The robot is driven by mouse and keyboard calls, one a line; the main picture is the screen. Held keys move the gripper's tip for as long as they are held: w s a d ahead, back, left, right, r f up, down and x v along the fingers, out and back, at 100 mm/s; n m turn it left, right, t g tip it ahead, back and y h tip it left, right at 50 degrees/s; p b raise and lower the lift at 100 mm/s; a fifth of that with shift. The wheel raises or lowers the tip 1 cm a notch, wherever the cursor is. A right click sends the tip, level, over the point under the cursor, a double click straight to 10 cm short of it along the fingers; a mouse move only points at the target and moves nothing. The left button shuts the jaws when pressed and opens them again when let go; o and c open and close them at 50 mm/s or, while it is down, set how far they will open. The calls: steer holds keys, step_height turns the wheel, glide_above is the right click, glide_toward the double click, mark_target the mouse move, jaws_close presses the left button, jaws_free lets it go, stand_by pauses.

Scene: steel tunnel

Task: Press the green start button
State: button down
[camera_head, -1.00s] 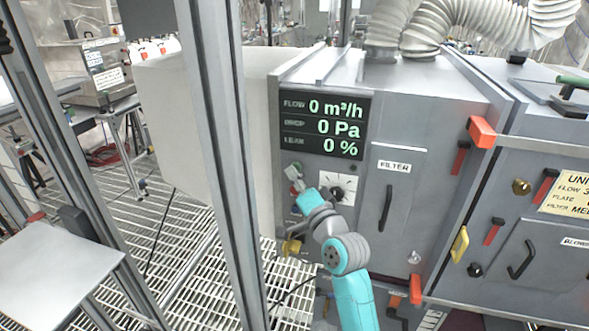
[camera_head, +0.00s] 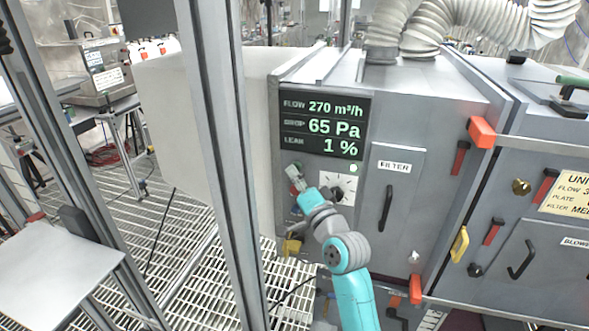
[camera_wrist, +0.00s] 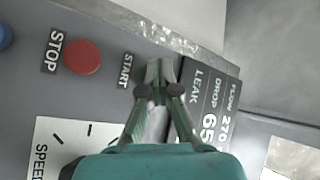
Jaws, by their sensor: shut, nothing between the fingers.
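My gripper (camera_wrist: 160,72) is shut and empty, its fingertips at the grey panel just right of the START label (camera_wrist: 125,70) in the wrist view. The green start button is hidden behind the fingers, so contact cannot be seen directly. A red button (camera_wrist: 83,57) sits left of it, by the STOP label (camera_wrist: 53,52). In the head view my gripper (camera_head: 294,175) is at the panel below the display (camera_head: 322,127). The display reads 270 m³/h flow, 65 Pa drop and 1 % leak.
A white SPEED dial (camera_wrist: 75,140) lies close below the buttons in the wrist view. The FILTER door (camera_head: 390,200) has a dark handle. An upright metal post (camera_head: 222,165) stands left of my arm.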

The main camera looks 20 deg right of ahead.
steer(key=shift+s+a+f, duration=0.1)
steer(key=s+a, duration=0.1)
steer(key=s, duration=0.1)
steer(key=s+a, duration=0.2)
steer(key=shift+s+a, duration=0.2)
steer(key=shift+s, duration=0.15)
stand_by(0.4)
stand_by(0.6)
steer(key=s+d+f+n+g+h, duration=0.1)
steer(key=s+f+n+g+h, duration=0.2)
steer(key=s+f, duration=1.9)
steer(key=s+n+g, duration=0.2)
steer(key=s+n, duration=0.5)
steer(key=s, duration=2.2)
steer(key=shift+d+f+g, duration=0.15)
steer(key=shift+f+g, duration=0.1)
steer(key=shift+g, duration=0.05)
